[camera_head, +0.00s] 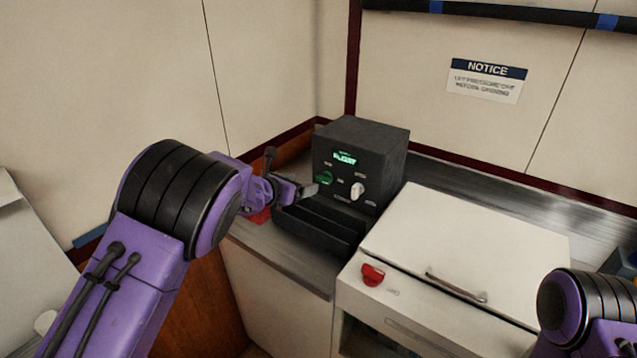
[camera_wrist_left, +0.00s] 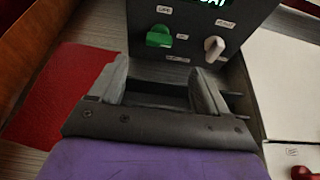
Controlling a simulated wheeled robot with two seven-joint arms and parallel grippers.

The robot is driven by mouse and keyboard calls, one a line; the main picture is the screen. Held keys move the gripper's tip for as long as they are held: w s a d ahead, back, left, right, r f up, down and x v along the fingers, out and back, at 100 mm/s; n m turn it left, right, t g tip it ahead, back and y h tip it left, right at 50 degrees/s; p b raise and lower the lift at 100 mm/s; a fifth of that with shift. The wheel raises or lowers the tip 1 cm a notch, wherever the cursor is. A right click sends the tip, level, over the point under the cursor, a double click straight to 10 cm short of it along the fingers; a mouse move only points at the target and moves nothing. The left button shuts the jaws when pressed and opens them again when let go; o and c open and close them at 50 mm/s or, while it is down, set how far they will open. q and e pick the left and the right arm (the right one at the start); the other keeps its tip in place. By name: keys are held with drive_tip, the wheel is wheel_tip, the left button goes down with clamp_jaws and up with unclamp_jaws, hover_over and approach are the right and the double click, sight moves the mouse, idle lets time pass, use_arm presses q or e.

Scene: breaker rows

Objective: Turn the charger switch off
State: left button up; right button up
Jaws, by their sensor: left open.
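A black box-shaped charger (camera_head: 385,142) stands on the metal counter in the corner, with a lit green display (camera_head: 344,158) on its front. Below the display are a green knob (camera_head: 324,177) on the left and a white knob (camera_head: 357,190) on the right. In the left wrist view the green knob (camera_wrist_left: 159,36) has its grip lying roughly sideways, and the white knob (camera_wrist_left: 213,47) has its grip nearly upright. The small labels are too blurred to read surely. My left gripper (camera_wrist_left: 163,76) is open and empty, just in front of and below the knobs, apart from both.
A black slotted tray (camera_head: 318,232) sits before the charger. A red mat (camera_wrist_left: 62,92) lies left of my left gripper. Right of the charger is a white lidded unit (camera_head: 470,240) with a handle and a red knob (camera_head: 373,274). A notice (camera_head: 486,80) hangs on the wall.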

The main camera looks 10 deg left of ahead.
sight(322, 180)
use_arm(q)
drive_tip(key=p+x, duration=0.2)
drive_tip(key=x, duration=0.6)
drive_tip(key=shift+w+f+p, duration=0.2)
drive_tip(key=shift+w+p, duration=0.05)
drive_tip(key=shift+p, duration=0.15)
drive_tip(key=shift+w+d+f, duration=0.2)
drive_tip(key=shift+w+d, duration=0.05)
drive_tip(key=shift+w, duration=0.2)
drive_tip(key=shift+w+d+f, duration=0.1)
drive_tip(key=shift+w+f, duration=0.05)
drive_tip(key=shift+w, duration=0.1)
drive_tip(key=c, duration=1)
